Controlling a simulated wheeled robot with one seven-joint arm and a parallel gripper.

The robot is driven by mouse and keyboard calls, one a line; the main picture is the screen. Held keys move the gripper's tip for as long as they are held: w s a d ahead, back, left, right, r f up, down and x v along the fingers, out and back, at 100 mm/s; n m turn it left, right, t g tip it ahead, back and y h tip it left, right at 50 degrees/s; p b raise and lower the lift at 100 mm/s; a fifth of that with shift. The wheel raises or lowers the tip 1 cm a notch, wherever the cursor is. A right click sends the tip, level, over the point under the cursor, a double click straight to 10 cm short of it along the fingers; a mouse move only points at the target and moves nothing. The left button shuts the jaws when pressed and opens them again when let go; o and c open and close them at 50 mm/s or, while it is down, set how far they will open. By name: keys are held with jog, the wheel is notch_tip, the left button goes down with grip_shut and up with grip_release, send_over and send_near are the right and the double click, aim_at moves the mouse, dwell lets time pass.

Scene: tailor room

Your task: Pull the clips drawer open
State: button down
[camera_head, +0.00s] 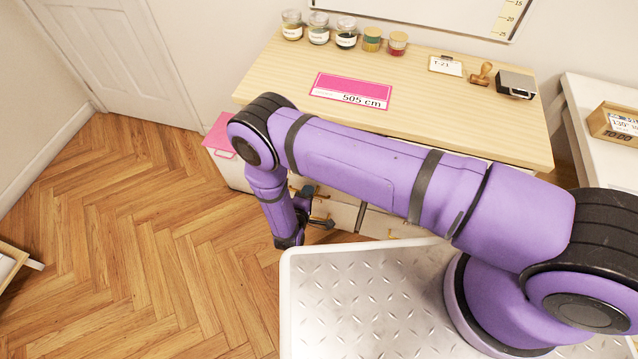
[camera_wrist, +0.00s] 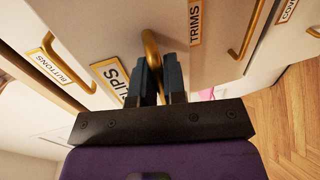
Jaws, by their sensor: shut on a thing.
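The clips drawer (camera_wrist: 120,42) shows in the wrist view, with a pale front, a brass bar handle (camera_wrist: 150,46) and a label reading "CLIPS" (camera_wrist: 108,78), partly hidden by my gripper. My gripper (camera_wrist: 157,70) is shut on that handle, its two dark fingers on either side of the bar. In the head view my gripper (camera_head: 321,208) is at the cabinet front, below the wooden top, and my arm hides much of the drawers. I cannot tell how far the clips drawer stands out.
The trims label (camera_wrist: 195,20) and the buttons label (camera_wrist: 50,62) mark neighbouring drawers; another brass handle (camera_wrist: 248,28) is close by. The wooden worktop (camera_head: 300,70) bears jars, a pink card and a stamp.

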jog(key=f+v, duration=0.1)
jog(key=v, duration=0.7)
jog(key=f+v, duration=0.2)
jog(key=v, duration=0.7)
jog(key=shift+s+a+f, duration=0.15)
jog(key=shift+s+f, duration=0.2)
jog(key=shift+s, duration=0.15)
jog(key=c, duration=1.2)
grip_release()
